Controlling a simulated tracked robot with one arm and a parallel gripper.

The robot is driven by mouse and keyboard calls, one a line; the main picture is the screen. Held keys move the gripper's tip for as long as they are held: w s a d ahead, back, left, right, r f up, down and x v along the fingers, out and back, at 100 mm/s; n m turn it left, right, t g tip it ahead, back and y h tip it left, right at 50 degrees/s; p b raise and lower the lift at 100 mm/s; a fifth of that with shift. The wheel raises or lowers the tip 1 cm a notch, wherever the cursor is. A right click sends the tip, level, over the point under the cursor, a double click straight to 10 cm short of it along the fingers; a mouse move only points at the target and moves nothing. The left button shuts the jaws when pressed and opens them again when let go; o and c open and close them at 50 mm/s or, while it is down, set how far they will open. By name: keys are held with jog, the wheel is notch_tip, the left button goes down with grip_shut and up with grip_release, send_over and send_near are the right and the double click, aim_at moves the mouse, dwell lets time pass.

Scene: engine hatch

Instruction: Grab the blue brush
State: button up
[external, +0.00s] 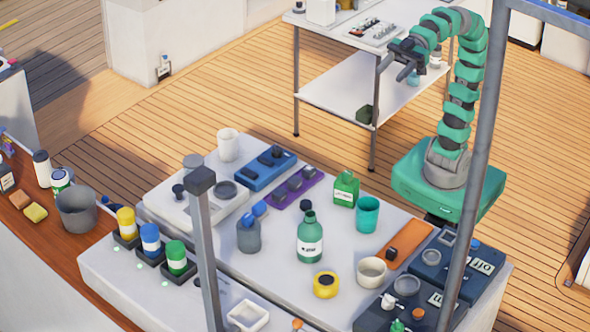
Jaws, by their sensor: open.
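A grey-blue cup (248,238) stands on the white hatch top (285,262), left of the middle. Blue-ended items (259,208) stick up out of it. They may be the blue brush, but they are too small to tell, and their lower parts are hidden in the cup. My gripper (394,67) is raised at the upper right, beyond the hatch and in front of a white shelf table. It is open, appears empty and is well apart from the cup.
A green bottle (310,241), a green canister (345,189), a teal cup (367,215) and a yellow roll (326,285) stand right of the cup. A purple strip (292,189) lies behind it. A grey post (205,250) rises in front, left of the cup.

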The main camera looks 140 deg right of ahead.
dwell(0.3)
jog(key=o, duration=0.5)
